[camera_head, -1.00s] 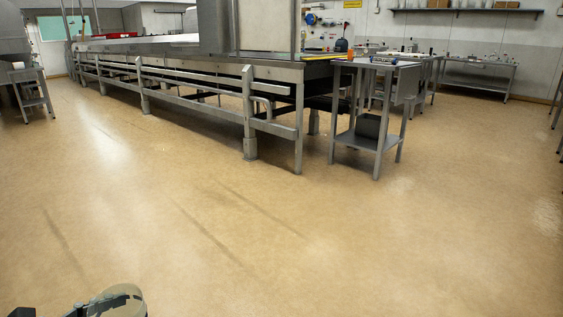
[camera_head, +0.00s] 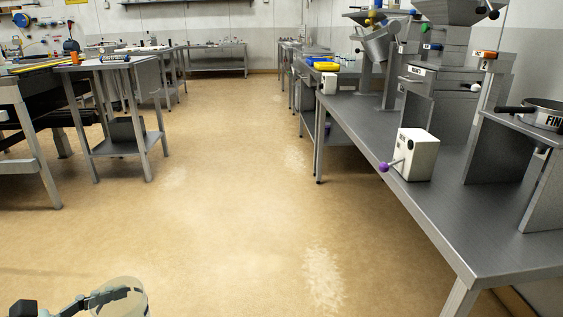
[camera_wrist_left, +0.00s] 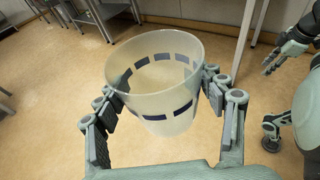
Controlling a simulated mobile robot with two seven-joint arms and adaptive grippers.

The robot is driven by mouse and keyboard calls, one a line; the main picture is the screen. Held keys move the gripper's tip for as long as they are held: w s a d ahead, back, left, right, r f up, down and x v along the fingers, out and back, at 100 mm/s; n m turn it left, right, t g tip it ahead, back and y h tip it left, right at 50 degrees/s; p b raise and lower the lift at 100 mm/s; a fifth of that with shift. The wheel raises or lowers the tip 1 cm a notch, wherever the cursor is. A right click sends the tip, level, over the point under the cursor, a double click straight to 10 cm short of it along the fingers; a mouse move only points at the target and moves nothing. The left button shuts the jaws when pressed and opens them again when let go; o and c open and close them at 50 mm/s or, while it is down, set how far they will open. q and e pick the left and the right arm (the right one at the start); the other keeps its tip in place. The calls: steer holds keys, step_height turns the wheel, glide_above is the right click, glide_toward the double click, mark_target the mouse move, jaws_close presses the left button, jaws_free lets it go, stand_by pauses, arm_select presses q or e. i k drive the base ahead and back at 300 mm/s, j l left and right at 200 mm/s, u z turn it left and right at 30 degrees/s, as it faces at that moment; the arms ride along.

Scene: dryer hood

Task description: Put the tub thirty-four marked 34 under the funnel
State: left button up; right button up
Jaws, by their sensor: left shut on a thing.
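A translucent pale tub (camera_wrist_left: 155,95) with a band of dark dashes is held upright in my left gripper (camera_wrist_left: 161,92), with a finger on each side of its wall. It looks empty. No number shows on the side I see. The tub also shows at the bottom left of the head view (camera_head: 122,299), above the floor. A grey metal funnel-shaped hopper (camera_head: 452,9) stands over the bench at the upper right, cut off by the top edge. My right gripper (camera_wrist_left: 277,62) shows at the right of the left wrist view, too small to judge.
A long grey bench (camera_head: 408,218) runs along the right, bearing a white box (camera_head: 417,155) with a purple-tipped lever, stands and a tilted metal bucket (camera_head: 374,47). A small metal table (camera_head: 118,66) stands at left. The floor (camera_head: 230,225) between is clear.

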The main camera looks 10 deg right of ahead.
mark_target(517, 202)
steer(key=z, duration=1.55)
